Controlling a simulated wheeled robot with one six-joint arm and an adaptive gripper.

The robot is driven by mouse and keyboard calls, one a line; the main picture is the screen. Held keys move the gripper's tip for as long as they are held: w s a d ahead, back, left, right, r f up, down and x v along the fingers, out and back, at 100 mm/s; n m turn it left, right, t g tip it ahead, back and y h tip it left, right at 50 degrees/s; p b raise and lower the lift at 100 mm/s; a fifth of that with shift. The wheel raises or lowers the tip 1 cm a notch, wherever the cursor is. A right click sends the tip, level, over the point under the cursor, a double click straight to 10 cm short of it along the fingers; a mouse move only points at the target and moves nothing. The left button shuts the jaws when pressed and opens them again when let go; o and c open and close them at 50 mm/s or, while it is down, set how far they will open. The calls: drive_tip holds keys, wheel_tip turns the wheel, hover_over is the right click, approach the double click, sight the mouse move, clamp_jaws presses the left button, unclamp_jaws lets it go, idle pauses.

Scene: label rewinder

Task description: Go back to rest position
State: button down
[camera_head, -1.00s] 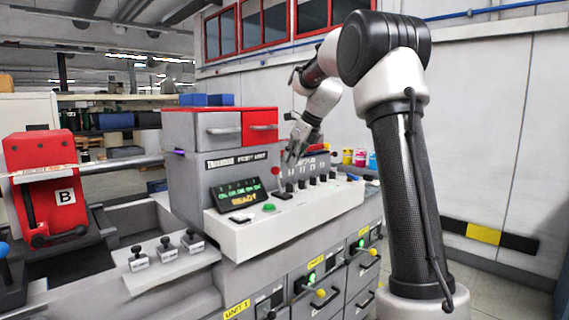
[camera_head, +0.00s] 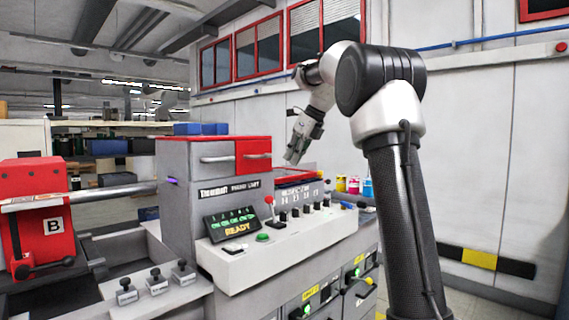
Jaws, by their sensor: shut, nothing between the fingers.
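My gripper (camera_head: 293,157) hangs from my arm, pointing down, above the back part of the machine's control panel (camera_head: 235,262). It is shut and empty, and apart from the panel. Below it are a red-topped lever (camera_head: 269,201) and a row of black knobs (camera_head: 308,210). A green button (camera_head: 263,237) and a tilted display (camera_head: 231,224) reading READY are to the left. My arm stands at the right of the view, bent over toward the machine.
A grey and red cabinet (camera_head: 213,163) rises left of my gripper. A red unit marked B (camera_head: 32,205) with a roller is at far left. Colored jars (camera_head: 353,185) stand behind the panel. The space above the panel and toward the wall is open.

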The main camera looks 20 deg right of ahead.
wheel_tip(320, 180, down, 6)
drive_tip(key=s+d+f+n+h, duration=0.1)
drive_tip(key=s+d+n, duration=0.1)
drive_tip(key=n, duration=0.9)
drive_tip(key=s+a+f+n, duration=0.2)
drive_tip(key=s+n, duration=0.4)
drive_tip(key=s, duration=0.6)
drive_tip(key=s+a+f+n+h, duration=0.1)
drive_tip(key=s+f+n, duration=0.4)
drive_tip(key=s, duration=0.7)
drive_tip(key=s+a+f+n+h, duration=0.1)
drive_tip(key=s+a+f+n, duration=0.2)
drive_tip(key=s+n, duration=0.5)
drive_tip(key=s+f, duration=0.1)
drive_tip(key=s, duration=0.3)
drive_tip(key=shift+s+a+g, duration=0.3)
drive_tip(key=shift+s+g, duration=0.05)
drive_tip(key=shift+g, duration=0.05)
drive_tip(key=shift+f, duration=0.1)
